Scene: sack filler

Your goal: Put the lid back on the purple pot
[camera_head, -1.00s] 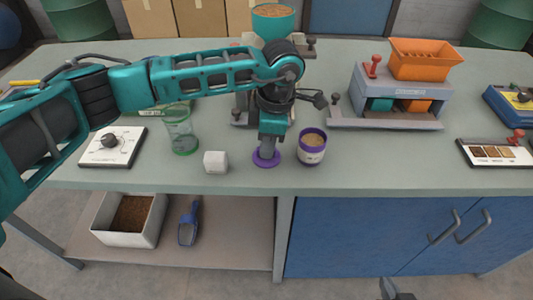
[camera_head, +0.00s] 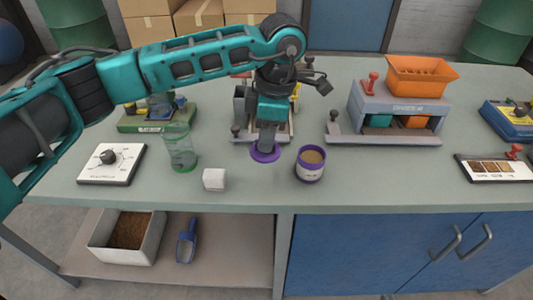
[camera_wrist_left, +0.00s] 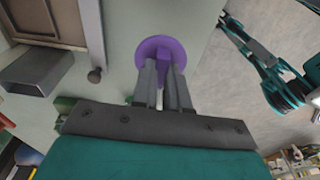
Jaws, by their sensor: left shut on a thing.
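The purple pot (camera_head: 310,172) stands upright and uncovered on the bench, with light brown contents showing inside its purple rim. The round purple lid (camera_head: 265,154) is left of the pot and apart from it, roughly level and seemingly raised off the bench. My left gripper (camera_head: 267,141) is above the lid and shut on its knob. In the left wrist view the lid (camera_wrist_left: 158,46) shows beyond the fingertips (camera_wrist_left: 163,70), its knob between them.
A white cube (camera_head: 214,179) and a clear green-based jar (camera_head: 181,150) stand left of the lid. A dial box (camera_head: 112,163) is further left. A grey machine with an orange hopper (camera_head: 420,77) stands behind right.

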